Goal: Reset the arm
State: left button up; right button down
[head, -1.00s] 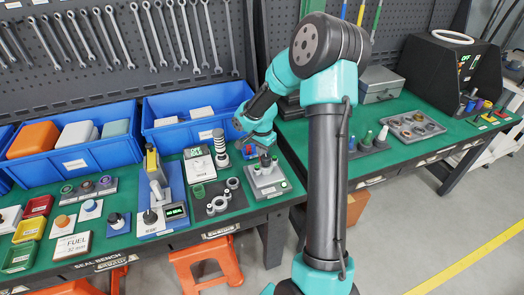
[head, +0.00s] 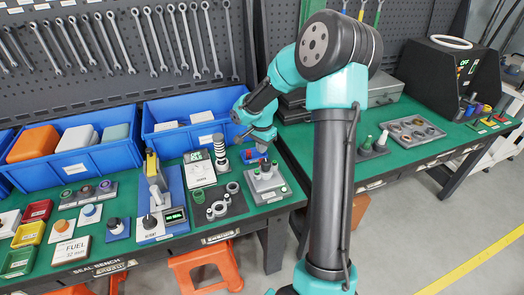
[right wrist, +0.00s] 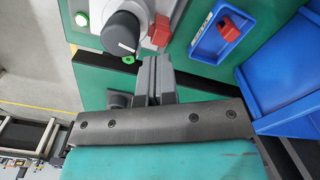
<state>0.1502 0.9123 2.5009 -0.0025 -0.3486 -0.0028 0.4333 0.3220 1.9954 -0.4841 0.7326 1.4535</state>
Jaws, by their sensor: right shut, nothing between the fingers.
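My right gripper (head: 262,146) is shut and empty, raised above the back of the green bench. In the right wrist view its two grey fingers (right wrist: 153,78) are pressed together with nothing between them. Below it in the head view is a grey fixture (head: 265,198) with dark and green-topped pieces standing on it. The right wrist view shows a panel with a black knob (right wrist: 121,33), a red switch (right wrist: 161,31) and a green button (right wrist: 82,18) ahead of the fingers. My left gripper is in neither view.
Blue bins (head: 70,167) line the back of the bench below wrenches on a pegboard. A gauge stand (head: 152,187), rings (head: 217,209) and small coloured boxes (head: 24,235) cover the bench. A black machine (head: 435,75) stands on the right bench. A gap separates the benches.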

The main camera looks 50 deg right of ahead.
jog(key=shift+r, duration=1.4)
jog(key=shift+f, duration=0.15)
jog(key=shift+f, duration=0.15)
jog(key=shift+f, duration=3.2)
jog(key=shift+r, duration=3.5)
